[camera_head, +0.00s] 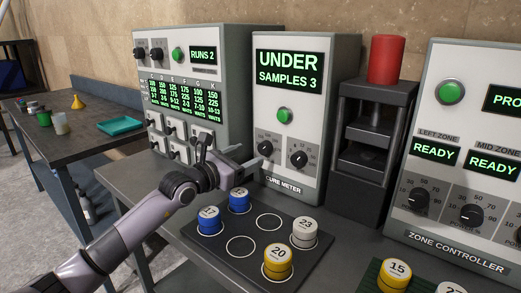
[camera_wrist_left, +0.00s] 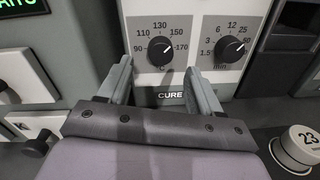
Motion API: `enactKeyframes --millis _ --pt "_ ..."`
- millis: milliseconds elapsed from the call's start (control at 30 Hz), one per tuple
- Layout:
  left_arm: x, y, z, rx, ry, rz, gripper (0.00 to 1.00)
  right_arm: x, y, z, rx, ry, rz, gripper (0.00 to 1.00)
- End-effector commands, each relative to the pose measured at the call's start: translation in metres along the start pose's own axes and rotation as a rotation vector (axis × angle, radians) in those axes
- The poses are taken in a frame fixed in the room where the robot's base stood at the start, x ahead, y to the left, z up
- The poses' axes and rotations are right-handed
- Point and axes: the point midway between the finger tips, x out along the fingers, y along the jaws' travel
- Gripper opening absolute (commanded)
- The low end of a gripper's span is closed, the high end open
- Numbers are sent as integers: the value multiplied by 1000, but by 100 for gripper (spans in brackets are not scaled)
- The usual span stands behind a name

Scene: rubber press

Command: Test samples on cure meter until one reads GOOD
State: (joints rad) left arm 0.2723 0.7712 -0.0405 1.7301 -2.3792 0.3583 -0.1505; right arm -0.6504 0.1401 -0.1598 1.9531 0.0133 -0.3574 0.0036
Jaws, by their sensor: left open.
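The cure meter (camera_head: 293,120) stands behind the sample mat. Its display (camera_head: 288,70) reads UNDER, SAMPLES 3, and below it are a lit green button (camera_head: 284,116) and two knobs. The dark sample mat (camera_head: 262,262) holds two blue samples (camera_head: 239,200) at its left, a white sample 23 (camera_head: 305,232) at its right and a yellow sample 20 (camera_head: 278,262) at its front. Several mat circles are empty. My left gripper (camera_head: 238,162) is open and empty before the cure meter's lower front; in the left wrist view its fingers (camera_wrist_left: 163,88) frame the left knob (camera_wrist_left: 160,54). My right gripper is not in view.
A panel (camera_head: 206,60) reading RUNS 2 with a settings table stands left of the meter. A dark press-like stand with a red cylinder (camera_head: 386,60) is to the right. The zone controller (camera_head: 480,150) reads READY. Sample 15 (camera_head: 395,275) sits at front right. A side table stands left.

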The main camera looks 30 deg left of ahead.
Motion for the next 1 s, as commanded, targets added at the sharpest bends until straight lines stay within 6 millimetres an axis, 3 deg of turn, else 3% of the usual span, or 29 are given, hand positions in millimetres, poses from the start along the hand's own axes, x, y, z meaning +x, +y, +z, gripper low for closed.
enactKeyframes --millis 400,867,900,1000 --pt "45 0 1 -3 -2 -1 64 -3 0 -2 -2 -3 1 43" --pt "53 -1 1 -3 -3 -1 64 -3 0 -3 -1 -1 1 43" --pt "53 -1 1 -3 -3 -1 58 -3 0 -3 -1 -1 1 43" --pt "53 -1 1 -3 -3 -1 25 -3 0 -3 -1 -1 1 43"
